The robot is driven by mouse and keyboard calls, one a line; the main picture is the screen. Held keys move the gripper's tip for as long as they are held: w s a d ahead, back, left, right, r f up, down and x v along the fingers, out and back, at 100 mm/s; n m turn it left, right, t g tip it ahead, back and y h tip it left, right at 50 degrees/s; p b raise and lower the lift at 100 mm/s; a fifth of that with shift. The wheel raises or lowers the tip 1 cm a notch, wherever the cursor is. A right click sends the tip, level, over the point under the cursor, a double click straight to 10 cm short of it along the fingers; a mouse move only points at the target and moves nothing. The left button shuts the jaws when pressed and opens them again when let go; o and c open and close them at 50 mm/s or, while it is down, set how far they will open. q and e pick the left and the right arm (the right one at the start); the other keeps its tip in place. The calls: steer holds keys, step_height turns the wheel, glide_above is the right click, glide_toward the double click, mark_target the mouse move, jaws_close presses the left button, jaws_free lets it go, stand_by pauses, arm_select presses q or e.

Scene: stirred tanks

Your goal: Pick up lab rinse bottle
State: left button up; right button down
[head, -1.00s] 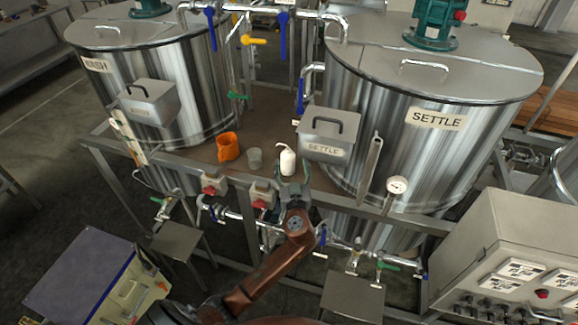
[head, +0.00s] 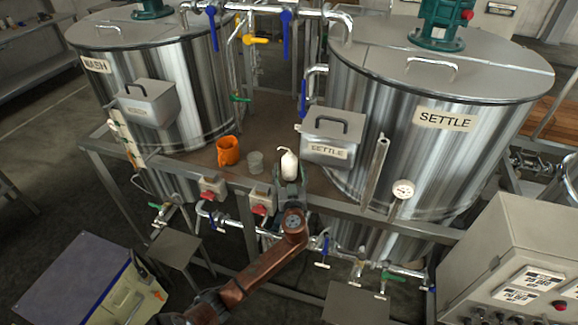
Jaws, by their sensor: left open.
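The lab rinse bottle (head: 289,163) is white with a bent spout at its top. It stands upright on the brown platform between the two tanks, left of the grey SETTLE box. My left gripper (head: 289,182) is open at the bottle's near side, with its fingers around or just in front of the bottle's lower part. The bottle's base is hidden by the gripper, and I cannot tell whether they touch. My right gripper is not in view.
An orange jug (head: 228,151) and a clear beaker (head: 255,162) stand left of the bottle. The grey SETTLE box (head: 333,138) is close on the right. Large steel tanks flank the platform (head: 200,155). Red-buttoned switch boxes (head: 261,203) sit on the front rail.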

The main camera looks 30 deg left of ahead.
arm_select(q)
steer(key=shift+w+a+f, duration=0.1)
steer(key=shift+w+a, duration=0.25)
steer(key=shift+w, duration=0.2)
steer(key=shift+c, duration=0.4)
steer(key=c, duration=1.3)
steer(key=shift+c, duration=0.5)
